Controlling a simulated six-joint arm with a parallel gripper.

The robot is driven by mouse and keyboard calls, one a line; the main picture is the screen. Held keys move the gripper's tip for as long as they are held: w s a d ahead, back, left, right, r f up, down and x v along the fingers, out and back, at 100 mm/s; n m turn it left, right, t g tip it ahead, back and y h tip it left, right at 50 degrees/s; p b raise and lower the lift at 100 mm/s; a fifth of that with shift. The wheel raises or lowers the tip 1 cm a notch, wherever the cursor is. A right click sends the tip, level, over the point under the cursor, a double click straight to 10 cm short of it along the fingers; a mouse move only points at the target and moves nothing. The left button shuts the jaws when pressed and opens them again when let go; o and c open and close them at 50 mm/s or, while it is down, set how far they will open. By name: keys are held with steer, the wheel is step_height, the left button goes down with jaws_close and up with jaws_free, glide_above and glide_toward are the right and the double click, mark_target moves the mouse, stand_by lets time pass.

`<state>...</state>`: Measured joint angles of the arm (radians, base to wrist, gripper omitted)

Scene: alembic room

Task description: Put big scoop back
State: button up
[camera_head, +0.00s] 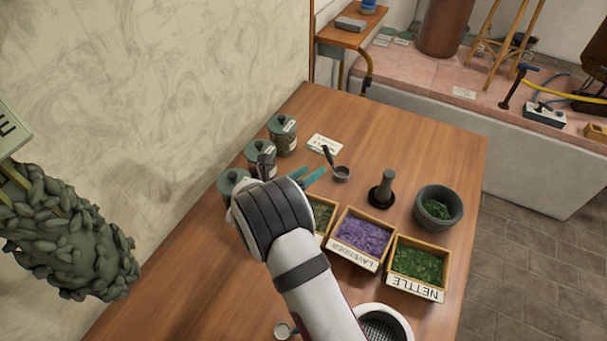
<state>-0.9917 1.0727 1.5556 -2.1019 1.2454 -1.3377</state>
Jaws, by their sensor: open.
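A dark scoop (341,174) lies on the wooden table, its handle pointing up and left toward a white label card (324,144). My gripper (308,176) is open, with teal fingers just left of this scoop's bowl and apparently apart from it. Nothing shows between the fingers. A second round metal piece, perhaps another scoop (282,330), sits at the bottom edge, partly hidden by my arm. I cannot tell from this view which scoop is the bigger one.
Green lidded jars (283,135) stand along the wall side. Open boxes of lavender (363,236) and nettle (418,264) stand right of my arm; another box is partly covered. The far right tabletop is clear.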

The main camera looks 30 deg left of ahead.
steer(key=s+d+r+m+g+h, duration=0.2)
steer(key=s+d+r+m+g, duration=0.15)
steer(key=d+m, duration=0.5)
steer(key=s+d+r+m+g+h, duration=0.25)
steer(key=d+r+m, duration=0.3)
steer(key=d, duration=0.55)
steer(key=s+d+r+m+g+h, duration=0.2)
steer(key=s+d+r+m+g, duration=0.15)
steer(key=d+m, duration=0.55)
steer(key=s+d+r+m+g+y, duration=0.2)
steer(key=s+d+m+g+y, duration=0.15)
steer(key=s+d+m, duration=0.45)
steer(key=s+a+m+y, duration=0.3)
steer(key=s+m, duration=0.4)
steer(key=s+a+m+g+y, duration=0.1)
steer(key=s+a+m+y, duration=0.2)
steer(key=s+m, duration=0.4)
steer(key=shift+s+a+r+y, duration=0.2)
steer(key=shift+s+y, duration=0.15)
steer(key=shift+y, duration=0.15)
